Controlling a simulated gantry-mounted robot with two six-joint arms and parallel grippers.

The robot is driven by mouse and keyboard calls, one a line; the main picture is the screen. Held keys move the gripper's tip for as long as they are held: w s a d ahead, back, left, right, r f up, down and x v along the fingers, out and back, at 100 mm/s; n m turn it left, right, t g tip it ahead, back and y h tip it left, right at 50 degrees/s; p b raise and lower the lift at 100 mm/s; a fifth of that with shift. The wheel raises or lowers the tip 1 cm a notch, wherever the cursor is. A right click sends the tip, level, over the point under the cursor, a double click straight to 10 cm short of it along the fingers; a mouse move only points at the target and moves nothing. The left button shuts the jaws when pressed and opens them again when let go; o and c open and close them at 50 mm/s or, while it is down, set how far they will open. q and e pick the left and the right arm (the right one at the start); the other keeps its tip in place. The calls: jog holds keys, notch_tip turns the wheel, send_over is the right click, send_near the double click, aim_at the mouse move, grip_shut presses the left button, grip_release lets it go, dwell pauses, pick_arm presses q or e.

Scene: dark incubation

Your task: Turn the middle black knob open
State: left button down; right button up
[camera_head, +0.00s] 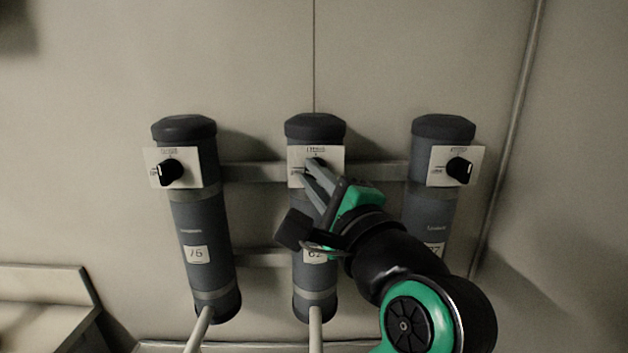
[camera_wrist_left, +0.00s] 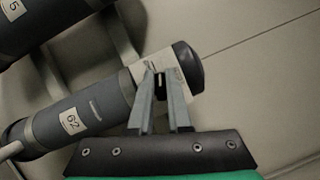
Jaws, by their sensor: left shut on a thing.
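The middle black knob (camera_head: 320,161) sits on a white plate (camera_head: 337,155) near the top of the middle grey cylinder (camera_head: 314,133). My left gripper (camera_head: 311,168) reaches it from the lower right, with its two grey fingers shut on the knob. In the left wrist view the knob (camera_wrist_left: 160,88) shows as a dark piece between the fingertips (camera_wrist_left: 159,74), in front of the white plate. The fingers cover much of the knob, so I cannot tell its exact angle. My right gripper is not in view.
A left cylinder (camera_head: 203,228) marked 76 and a right cylinder (camera_head: 443,135) each carry a black knob on a white plate. My arm partly covers the right cylinder. A horizontal rail (camera_head: 252,173) links them. A thin pipe (camera_head: 509,140) runs down the wall at right.

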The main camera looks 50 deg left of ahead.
pick_arm(q)
jog(key=shift+w+f+n+g+h, duration=0.1)
jog(key=shift+n+g+h, duration=0.15)
jog(key=shift+n, duration=0.7)
jog(key=shift+f+n+g+h, duration=0.15)
jog(key=shift+n+h, duration=0.2)
jog(key=shift+n, duration=0.6)
jog(key=c, duration=0.9)
grip_release()
jog(key=shift+r+p, duration=0.15)
jog(key=shift+p, duration=0.15)
jog(key=shift+o, duration=0.2)
jog(key=shift+d, duration=0.1)
jog(key=b+v, duration=0.1)
jog(key=v, duration=1)
jog(key=shift+d, duration=0.2)
jog(key=shift+a, duration=0.1)
